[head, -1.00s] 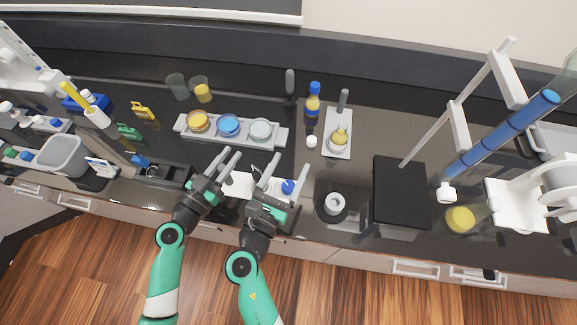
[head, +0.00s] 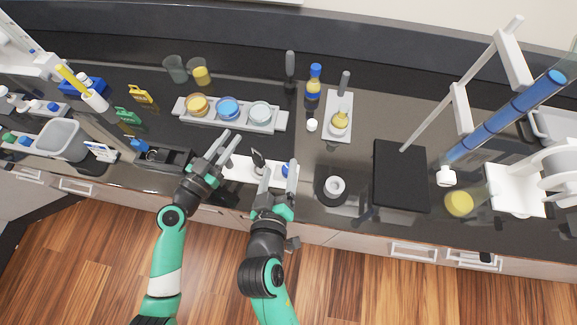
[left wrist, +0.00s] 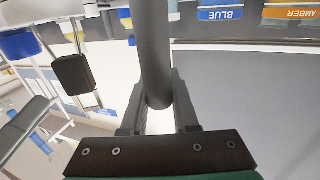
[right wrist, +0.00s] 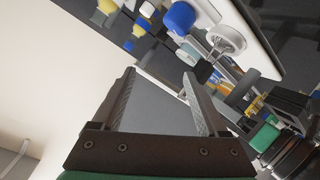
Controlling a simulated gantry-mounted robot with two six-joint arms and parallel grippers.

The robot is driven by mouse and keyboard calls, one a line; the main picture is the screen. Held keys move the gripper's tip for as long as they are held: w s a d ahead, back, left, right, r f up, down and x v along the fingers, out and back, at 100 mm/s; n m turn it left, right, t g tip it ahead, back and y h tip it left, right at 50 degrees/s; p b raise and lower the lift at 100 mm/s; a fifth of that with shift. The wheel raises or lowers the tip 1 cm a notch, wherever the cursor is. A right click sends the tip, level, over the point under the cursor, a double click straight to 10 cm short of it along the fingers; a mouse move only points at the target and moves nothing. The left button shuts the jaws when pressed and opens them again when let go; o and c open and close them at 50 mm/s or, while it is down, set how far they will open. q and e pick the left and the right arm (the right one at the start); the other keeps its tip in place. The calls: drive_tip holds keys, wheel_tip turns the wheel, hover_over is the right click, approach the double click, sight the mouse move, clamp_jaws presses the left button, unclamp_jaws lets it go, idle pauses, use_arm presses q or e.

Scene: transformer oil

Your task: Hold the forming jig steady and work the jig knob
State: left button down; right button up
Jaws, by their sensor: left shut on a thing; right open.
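The forming jig appears as a low white base (head: 243,171) near the counter's front edge, with a dark upright part (head: 257,158) and a blue knob (head: 286,170). My left gripper (head: 226,143) is at the base's left end. In the left wrist view its jaws are shut on a thick dark grey cylindrical post (left wrist: 152,50). Where the post joins the jig is hidden. My right gripper (head: 280,178) is open and empty, its fingers over the base's right end close to the knob. In the right wrist view the blue knob (right wrist: 180,17) lies beyond the fingertips, apart from them.
A grey tray (head: 281,123) with amber, blue and clear dishes stands behind the jig. A blue-capped bottle (head: 313,85) and a small flask (head: 340,120) stand back right. A black plate (head: 402,175) lies right, past a dark round stand (head: 324,187). An open black box (head: 168,158) is left.

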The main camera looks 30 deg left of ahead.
drive_tip(key=s+d+f+m, duration=0.1)
drive_tip(key=d, duration=0.1)
drive_tip(key=s+d+m+g+y, duration=0.1)
drive_tip(key=s+m, duration=0.1)
drive_tip(key=s+d+f+m, duration=0.1)
drive_tip(key=d, duration=0.1)
drive_tip(key=shift+s+d+f+m+g, duration=0.3)
drive_tip(key=shift+s+d+m, duration=0.05)
drive_tip(key=shift+s+m, duration=0.05)
drive_tip(key=x, duration=1.2)
drive_tip(key=shift+a+r, duration=0.1)
drive_tip(key=shift+a, duration=0.1)
drive_tip(key=shift+c, duration=0.2)
clamp_jaws()
